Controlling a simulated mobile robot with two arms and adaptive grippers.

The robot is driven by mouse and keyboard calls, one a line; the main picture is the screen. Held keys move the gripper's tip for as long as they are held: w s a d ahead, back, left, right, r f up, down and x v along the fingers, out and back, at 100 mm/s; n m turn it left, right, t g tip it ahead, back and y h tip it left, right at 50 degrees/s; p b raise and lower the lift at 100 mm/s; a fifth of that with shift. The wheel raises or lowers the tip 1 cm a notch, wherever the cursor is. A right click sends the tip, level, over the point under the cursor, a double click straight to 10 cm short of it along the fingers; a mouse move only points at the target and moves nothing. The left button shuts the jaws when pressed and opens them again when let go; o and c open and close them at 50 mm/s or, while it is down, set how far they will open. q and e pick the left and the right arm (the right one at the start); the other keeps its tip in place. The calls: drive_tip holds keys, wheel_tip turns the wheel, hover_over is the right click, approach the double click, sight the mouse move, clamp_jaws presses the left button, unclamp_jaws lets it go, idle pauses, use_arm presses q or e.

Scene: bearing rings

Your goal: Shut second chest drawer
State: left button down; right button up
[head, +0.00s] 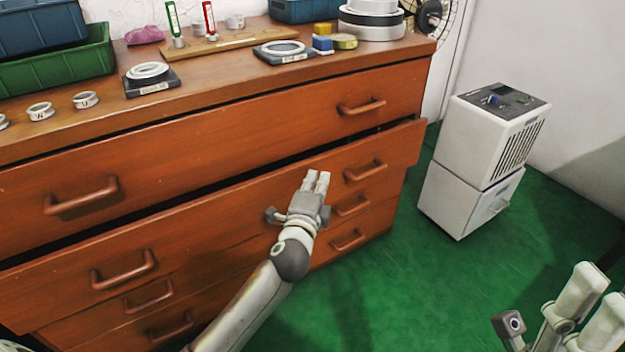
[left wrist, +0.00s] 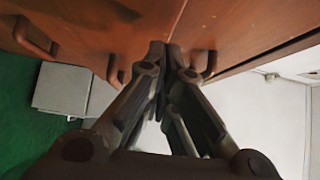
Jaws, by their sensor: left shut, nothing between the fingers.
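The brown wooden chest's second drawer (head: 215,210) stands a little out, with a dark gap along its top edge below the top drawer (head: 215,140). Its two bar handles (head: 365,170) sit toward the left and right ends. My left gripper (head: 317,178) is shut and empty, its fingertips at the drawer front, left of the right-hand handle. In the left wrist view my shut fingertips (left wrist: 165,48) point at the brown front; I cannot tell whether they touch. My right gripper (head: 602,290) is at the lower right corner, partly cut off, fingers apart and empty, away from the chest.
The chest top holds metal rings (head: 85,99), dark ring stands (head: 150,80), a wooden board (head: 235,45), a green crate (head: 60,65) and small coloured blocks (head: 322,36). A white cabinet unit (head: 490,155) stands right of the chest. The green floor (head: 400,285) in front is clear.

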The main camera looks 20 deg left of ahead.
sight(309, 166)
use_arm(q)
drive_tip(key=shift+w+a, duration=0.65)
drive_tip(key=shift+a, duration=0.2)
drive_tip(key=shift+w+a+r+p, duration=0.15)
drive_tip(key=shift+w+a+p, duration=0.2)
drive_tip(key=shift+w+a, duration=0.45)
drive_tip(key=shift+a, duration=0.25)
drive_tip(key=shift+s+d+f, duration=0.1)
drive_tip(key=shift+f, duration=0.1)
